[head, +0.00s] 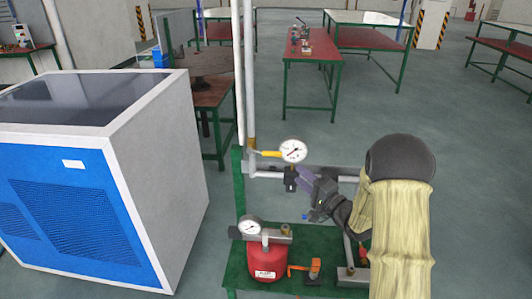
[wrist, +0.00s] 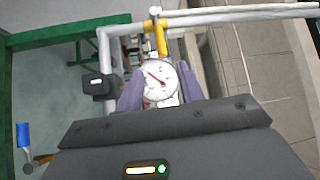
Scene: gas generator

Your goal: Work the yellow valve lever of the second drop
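A yellow lever (head: 266,153) sticks out from the pipework just left of a white round gauge (head: 293,150). In the wrist view the yellow lever (wrist: 160,38) shows beyond the gauge (wrist: 158,82), near the top. My gripper (head: 298,177) is just below the gauge in the head view. In the wrist view my gripper (wrist: 160,92) has its two purple-grey fingers apart, with the gauge face showing between them. I see nothing held. I cannot tell the depth between fingertips and gauge. The fingers do not appear to touch the yellow lever.
A green stand (head: 240,272) carries a red tank (head: 266,261), a lower gauge (head: 250,227) and an orange lever (head: 299,268). A vertical pipe (head: 249,70) rises left of the yellow lever. A blue and white cabinet (head: 150,140) stands at left. Open floor lies behind, before the red-topped tables.

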